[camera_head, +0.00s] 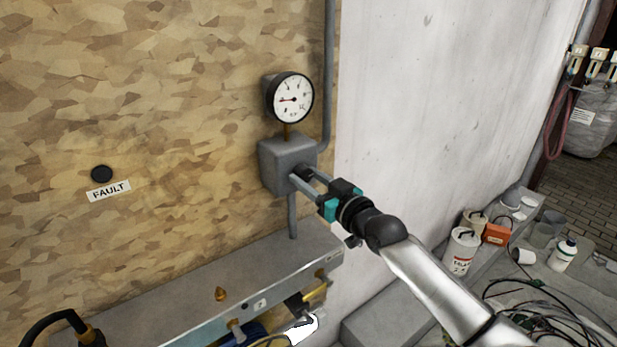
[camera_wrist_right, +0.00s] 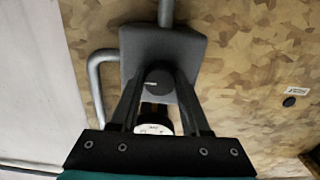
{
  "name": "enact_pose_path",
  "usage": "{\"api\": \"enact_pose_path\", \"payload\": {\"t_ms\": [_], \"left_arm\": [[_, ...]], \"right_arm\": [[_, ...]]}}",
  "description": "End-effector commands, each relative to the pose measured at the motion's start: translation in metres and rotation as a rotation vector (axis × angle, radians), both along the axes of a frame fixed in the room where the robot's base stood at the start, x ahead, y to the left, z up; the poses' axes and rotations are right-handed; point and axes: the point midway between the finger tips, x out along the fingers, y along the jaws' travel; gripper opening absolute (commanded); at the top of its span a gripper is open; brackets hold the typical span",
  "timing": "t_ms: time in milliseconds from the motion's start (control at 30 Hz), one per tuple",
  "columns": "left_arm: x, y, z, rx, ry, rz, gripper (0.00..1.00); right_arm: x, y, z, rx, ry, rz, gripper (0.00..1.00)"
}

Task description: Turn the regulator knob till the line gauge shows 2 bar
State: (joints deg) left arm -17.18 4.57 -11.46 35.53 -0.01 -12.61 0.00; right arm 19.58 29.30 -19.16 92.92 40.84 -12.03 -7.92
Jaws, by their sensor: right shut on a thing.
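The line gauge (camera_head: 294,98) is a round white dial with a black rim, standing on a brass stem above the grey regulator body (camera_head: 278,168). Its red needle points left; the numerals are too small to read surely. The dark regulator knob (camera_wrist_right: 158,80) sticks out of the front of the body. My right gripper (camera_head: 305,178) reaches in from the right and is shut on the knob, one finger on each side. In the right wrist view the body (camera_wrist_right: 185,45) appears upside down, with part of the gauge (camera_wrist_right: 153,128) between the fingers. My left gripper is not in view.
A grey metal ledge (camera_head: 170,290) with fittings runs below the regulator. Grey pipes (camera_head: 329,70) run along the board. A black button (camera_head: 101,173) sits above a FAULT label (camera_head: 109,190). Bottles, an orange box (camera_head: 497,233) and loose cables (camera_head: 530,305) lie at the right.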

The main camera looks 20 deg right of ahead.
Motion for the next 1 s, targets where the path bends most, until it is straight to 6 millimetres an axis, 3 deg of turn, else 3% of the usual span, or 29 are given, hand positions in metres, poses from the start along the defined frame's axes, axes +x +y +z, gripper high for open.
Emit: {"api": "enact_pose_path", "payload": {"t_ms": [67, 100, 333, 667, 1000], "left_arm": [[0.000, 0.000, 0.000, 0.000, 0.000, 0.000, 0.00], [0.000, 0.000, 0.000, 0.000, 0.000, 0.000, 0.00], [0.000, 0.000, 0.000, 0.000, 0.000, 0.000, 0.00], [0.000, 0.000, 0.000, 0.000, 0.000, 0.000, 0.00], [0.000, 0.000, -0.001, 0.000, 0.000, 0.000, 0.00]], "right_arm": [[0.000, 0.000, -0.001, 0.000, 0.000, 0.000, 0.00], [0.000, 0.000, -0.001, -0.001, 0.000, 0.000, 0.51], [0.000, 0.000, 0.000, -0.001, 0.000, 0.000, 0.76], [-0.003, -0.001, -0.001, -0.002, 0.000, 0.000, 0.76], [-0.043, -0.016, -0.002, -0.004, 0.002, 0.000, 0.76]]}}
